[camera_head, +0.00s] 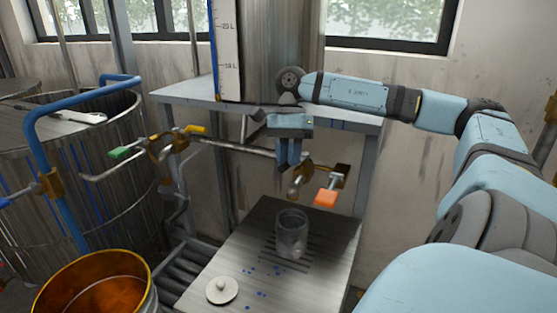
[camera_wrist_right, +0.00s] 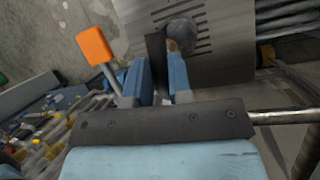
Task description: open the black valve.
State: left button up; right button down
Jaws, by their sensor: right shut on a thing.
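My right gripper (camera_head: 290,157) points down in front of the steel column in the head view, at the pipe under the shelf. In the right wrist view, its two blue fingers (camera_wrist_right: 161,77) are shut on the black valve's dark flat handle (camera_wrist_right: 155,53). In the head view the fingers and wrist hide that handle. Brass fittings (camera_head: 303,172) show just right of the fingers. A metal cup (camera_head: 291,234) stands upright on the slatted bench below. My left gripper is in neither view.
An orange handle (camera_head: 326,198) sits close right of the gripper. Green (camera_head: 121,153) and yellow (camera_head: 196,129) handles are on the pipes at left. A white lid (camera_head: 222,290) lies on the bench (camera_head: 327,235). An orange-lined bucket (camera_head: 140,262) stands at front left.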

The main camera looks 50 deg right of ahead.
jog(key=shift+s+n+g+b, duration=0.3)
jog(key=shift+s+n, duration=0.2)
jog(key=shift+n, duration=0.2)
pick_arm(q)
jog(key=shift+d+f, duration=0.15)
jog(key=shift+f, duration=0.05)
pick_arm(e)
jog(key=shift+s, duration=0.15)
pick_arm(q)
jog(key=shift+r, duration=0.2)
pick_arm(e)
jog(key=shift+n+h, duration=0.3)
jog(key=c, duration=1)
grip_release()
jog(key=shift+c, duration=0.2)
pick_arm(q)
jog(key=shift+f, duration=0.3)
pick_arm(e)
jog(key=shift+d, duration=0.1)
jog(key=shift+r, duration=0.1)
